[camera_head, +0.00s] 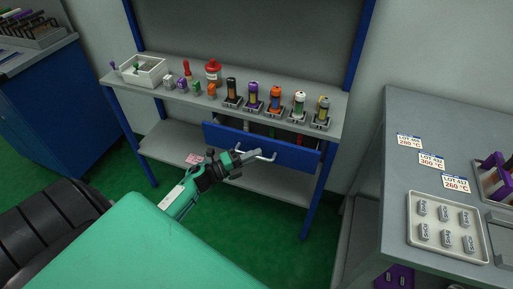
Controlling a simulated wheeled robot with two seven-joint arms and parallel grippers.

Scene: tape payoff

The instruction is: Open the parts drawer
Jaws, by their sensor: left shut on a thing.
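The parts drawer has a blue front (299,156) and hangs under the top of the grey bench with blue legs. A dark gap shows between the bench top and the drawer front, with bits of green and red inside, so the drawer stands partly open. Its pale bar handle (268,158) runs across the middle of the front. My left gripper (247,156) comes in from the lower left and is shut on the handle near its left end. The fingers hide part of the handle. My right gripper is not in view.
A lower shelf (170,142) lies below the drawer. A grey table with a tray (411,233) of parts stands at right. Green floor is clear in front.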

